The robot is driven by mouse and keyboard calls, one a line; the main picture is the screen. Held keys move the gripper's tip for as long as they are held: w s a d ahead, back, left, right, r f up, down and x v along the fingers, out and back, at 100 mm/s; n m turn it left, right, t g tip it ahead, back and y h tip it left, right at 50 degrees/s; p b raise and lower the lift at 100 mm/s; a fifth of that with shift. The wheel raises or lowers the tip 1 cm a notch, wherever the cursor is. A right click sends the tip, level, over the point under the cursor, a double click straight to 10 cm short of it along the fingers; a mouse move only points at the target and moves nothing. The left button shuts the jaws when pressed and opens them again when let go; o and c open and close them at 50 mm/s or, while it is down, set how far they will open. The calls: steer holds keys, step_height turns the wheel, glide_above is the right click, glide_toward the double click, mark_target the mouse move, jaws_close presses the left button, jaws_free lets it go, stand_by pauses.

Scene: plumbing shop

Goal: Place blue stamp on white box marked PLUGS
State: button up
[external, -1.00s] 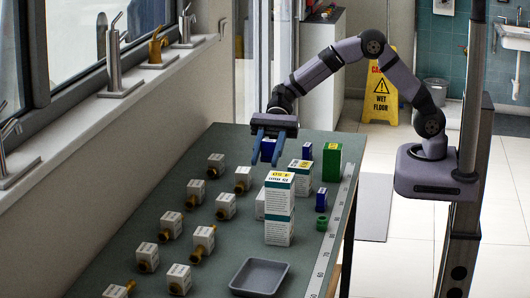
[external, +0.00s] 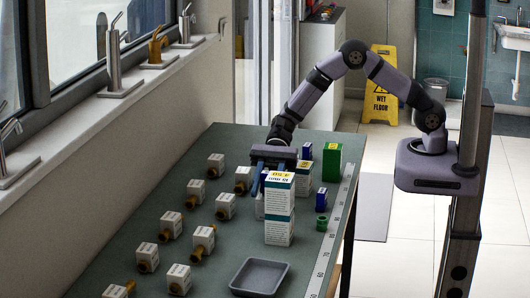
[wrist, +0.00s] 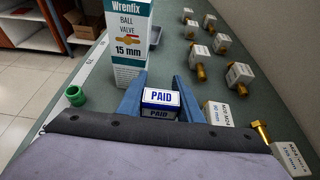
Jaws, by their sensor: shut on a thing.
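The blue stamp (wrist: 160,99), with a white label reading PAID, sits between the two fingers of my gripper (wrist: 160,92) in the wrist view. My gripper is shut on it. I cannot read PLUGS on any box. Several small white labelled boxes, such as one (external: 225,206), stand to the left with brass fittings.
The tall Wrenfix ball valve carton also stands just beyond the stamp in the wrist view (wrist: 127,48). A green box (external: 331,162), a blue item (external: 321,198) and a green ring (external: 321,223) are on the right. A grey tray (external: 259,277) lies at the near end.

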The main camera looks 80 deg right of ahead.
steer(key=shift+f, duration=0.1)
steer(key=shift+f, duration=0.15)
steer(key=o, duration=1)
steer(key=shift+o, duration=0.2)
steer(key=shift+r, duration=0.3)
steer(key=b+v, duration=0.3)
steer(key=v, duration=0.9)
steer(key=shift+f, duration=0.1)
